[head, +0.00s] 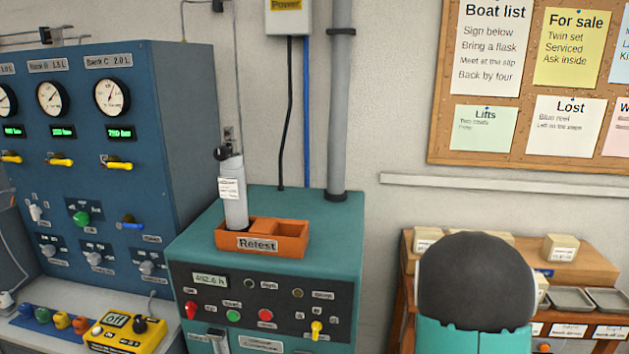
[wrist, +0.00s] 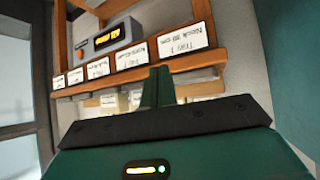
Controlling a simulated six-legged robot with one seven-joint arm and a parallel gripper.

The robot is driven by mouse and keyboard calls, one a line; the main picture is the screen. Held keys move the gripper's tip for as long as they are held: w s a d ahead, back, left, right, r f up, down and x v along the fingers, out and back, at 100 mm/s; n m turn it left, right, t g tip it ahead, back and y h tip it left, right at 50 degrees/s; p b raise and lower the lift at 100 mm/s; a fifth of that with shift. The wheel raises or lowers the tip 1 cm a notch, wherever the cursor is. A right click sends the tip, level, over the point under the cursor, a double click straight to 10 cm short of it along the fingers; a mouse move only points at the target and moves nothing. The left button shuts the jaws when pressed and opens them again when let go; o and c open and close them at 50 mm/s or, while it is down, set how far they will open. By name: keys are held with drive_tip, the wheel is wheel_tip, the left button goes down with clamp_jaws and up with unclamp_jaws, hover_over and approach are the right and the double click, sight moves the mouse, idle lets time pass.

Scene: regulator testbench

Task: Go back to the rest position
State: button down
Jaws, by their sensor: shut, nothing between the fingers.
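My gripper (wrist: 158,86) shows in the wrist view with its two dark green fingers together and nothing between them. It points toward a wooden rack (wrist: 190,60) with white labels along its edge. I cannot tell the exact gap between fingertips and rack. In the head view a dark dome with a teal body, part of my own arm, fills the lower right. My fingers are not visible there.
A blue gauge panel (head: 185,130) stands at the left. A teal cabinet (head: 330,220) holds an orange Retest tray (head: 290,238) with a grey cylinder (head: 234,200). A wooden shelf unit (head: 595,265) stands at the right, partly behind my arm. A grey display box (wrist: 108,42) sits on the rack.

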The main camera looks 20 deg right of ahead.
drive_tip(key=s+a+r+n+t+y, duration=0.1)
drive_tip(key=a+r+n+y, duration=0.15)
drive_tip(key=a+r, duration=0.65)
drive_tip(key=s+a+r+n+y, duration=0.1)
drive_tip(key=a+r+n+y, duration=0.3)
drive_tip(key=a, duration=0.9)
drive_tip(key=s+a+r+n+g, duration=0.1)
drive_tip(key=s+a+r, duration=0.3)
drive_tip(key=s+a, duration=0.3)
drive_tip(key=s+a+r+n+g, duration=0.1)
drive_tip(key=s+a+r, duration=0.3)
drive_tip(key=s+a, duration=0.3)
drive_tip(key=shift+s+a+r+y, duration=0.2)
drive_tip(key=shift+s+a+y, duration=0.15)
drive_tip(key=shift+s, duration=0.45)
drive_tip(key=shift+d, duration=0.15)
